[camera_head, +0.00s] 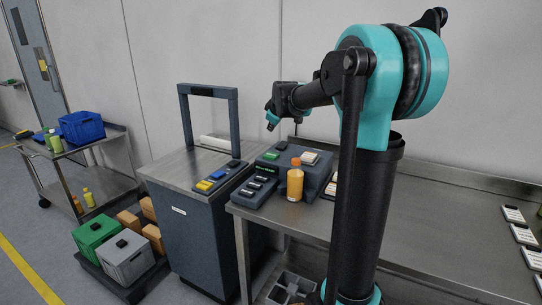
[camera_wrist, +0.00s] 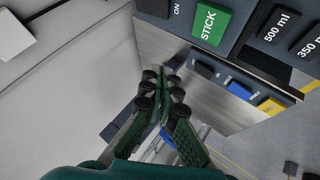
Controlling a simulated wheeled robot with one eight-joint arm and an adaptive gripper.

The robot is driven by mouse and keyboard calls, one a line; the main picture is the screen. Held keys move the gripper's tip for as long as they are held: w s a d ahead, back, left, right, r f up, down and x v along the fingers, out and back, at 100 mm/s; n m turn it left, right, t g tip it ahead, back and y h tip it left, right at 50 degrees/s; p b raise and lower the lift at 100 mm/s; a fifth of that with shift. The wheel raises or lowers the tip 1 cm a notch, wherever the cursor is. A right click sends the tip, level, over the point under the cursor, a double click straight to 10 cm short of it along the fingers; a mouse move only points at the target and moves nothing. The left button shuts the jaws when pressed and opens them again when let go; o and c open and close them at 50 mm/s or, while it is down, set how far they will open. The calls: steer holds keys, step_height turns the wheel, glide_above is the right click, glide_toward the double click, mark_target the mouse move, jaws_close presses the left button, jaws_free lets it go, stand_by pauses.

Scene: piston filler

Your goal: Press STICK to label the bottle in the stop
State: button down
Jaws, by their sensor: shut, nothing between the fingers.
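The green STICK button (camera_wrist: 209,22) shows with its white lettering at the top of the wrist view. In the head view a green button (camera_head: 271,155) lies on top of the dark labelling machine (camera_head: 318,176). An orange bottle (camera_head: 295,184) with an orange cap stands upright at the machine's front. A stop around its base cannot be made out. My gripper (camera_head: 272,121) is shut and empty, pointing down above the machine, apart from the button. In the wrist view its closed fingertips (camera_wrist: 165,85) are below and left of STICK.
Beside STICK are an ON button (camera_wrist: 177,8) and a 500 ml button (camera_wrist: 276,25). A cabinet (camera_head: 190,230) with a dark upright frame (camera_head: 184,120) stands left, its panel bearing a yellow button (camera_head: 204,185). The steel bench (camera_head: 440,225) is largely clear right of my arm.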

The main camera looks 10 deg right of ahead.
mark_target(272, 155)
steer(key=shift+f, duration=4.35)
steer(key=shift+f, duration=0.1)
steer(key=shift+f, duration=0.3)
steer(key=shift+f, duration=0.5)
steer(key=shift+r, duration=0.9)
steer(key=shift+r, duration=2.55)
